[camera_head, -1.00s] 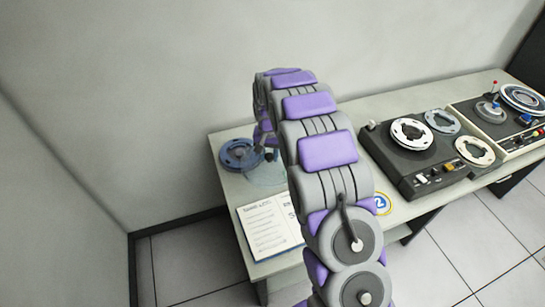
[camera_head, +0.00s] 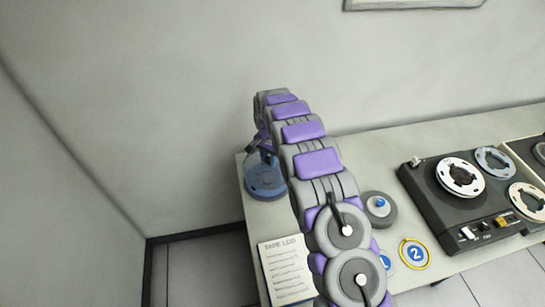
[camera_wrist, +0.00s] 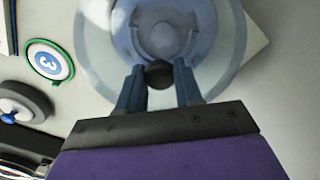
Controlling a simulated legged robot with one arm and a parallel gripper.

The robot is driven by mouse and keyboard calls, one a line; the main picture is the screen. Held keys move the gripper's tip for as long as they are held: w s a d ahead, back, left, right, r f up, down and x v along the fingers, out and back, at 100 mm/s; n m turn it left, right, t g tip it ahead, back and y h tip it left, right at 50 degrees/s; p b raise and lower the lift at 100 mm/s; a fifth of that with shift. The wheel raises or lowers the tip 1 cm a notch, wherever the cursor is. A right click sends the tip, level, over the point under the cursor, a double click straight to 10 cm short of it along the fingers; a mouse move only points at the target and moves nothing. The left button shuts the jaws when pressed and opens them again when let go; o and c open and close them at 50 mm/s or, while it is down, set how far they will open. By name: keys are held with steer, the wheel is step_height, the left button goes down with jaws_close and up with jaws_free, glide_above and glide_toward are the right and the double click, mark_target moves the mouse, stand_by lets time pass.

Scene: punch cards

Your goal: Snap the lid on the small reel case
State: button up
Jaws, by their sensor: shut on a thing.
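The small reel case (camera_head: 265,184) is a round blue case near the left end of the table in the head view. Its blue shape shows through the clear lid in the wrist view. The lid (camera_wrist: 96,62) is a wide, see-through disc at the top of the wrist view. My gripper (camera_wrist: 158,78) is shut on the dark knob of the lid, one finger on each side. In the head view my arm partly hides the gripper and lid, above the case. I cannot tell whether the lid touches the case.
A tape log sheet (camera_head: 286,268) lies in front of the case. A grey reel with a blue hub (camera_head: 379,208), a yellow-ringed disc marked 2 (camera_head: 414,253) and a tape machine (camera_head: 455,200) stand to the right. A green-ringed disc marked 3 (camera_wrist: 49,62) shows in the wrist view.

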mark_target(265, 164)
steer(key=shift+a+f, duration=0.75)
steer(key=shift+a, duration=0.3)
steer(key=shift+f+b, duration=0.3)
steer(key=shift+f, duration=0.1)
steer(key=shift+d+f, duration=1.1)
steer(key=shift+a+f, duration=0.2)
steer(key=shift+a, duration=0.75)
steer(key=shift+s+d+r, duration=0.1)
steer(key=shift+d, duration=1)
steer(key=shift+a, duration=0.8)
steer(key=shift+a, duration=0.1)
steer(key=shift+d, duration=0.2)
